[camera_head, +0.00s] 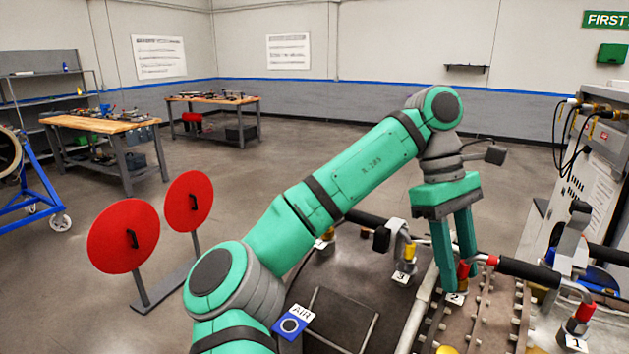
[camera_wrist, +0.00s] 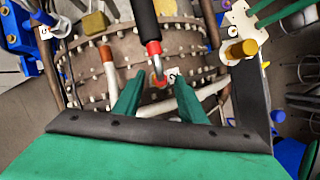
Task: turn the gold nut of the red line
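My gripper (camera_head: 458,272) points down over the turbine casing. In the wrist view its two green fingers (camera_wrist: 160,82) are apart, so it is open. A black line with a red band (camera_wrist: 153,47) comes down from the top of that view. In the head view a red collar (camera_head: 492,260) and a red piece (camera_head: 463,269) show beside the fingers. The gold nut cannot be made out clearly there; whether the fingers touch anything cannot be told.
Another red-capped fitting (camera_head: 586,311) stands near tag 1 (camera_head: 576,343). A fitting by tag 3 (camera_head: 402,278) is left of my gripper. A gold cylinder (camera_wrist: 243,49) sits on a bracket at the right. A white machine (camera_head: 606,170) stands right; red discs (camera_head: 124,236) stand left.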

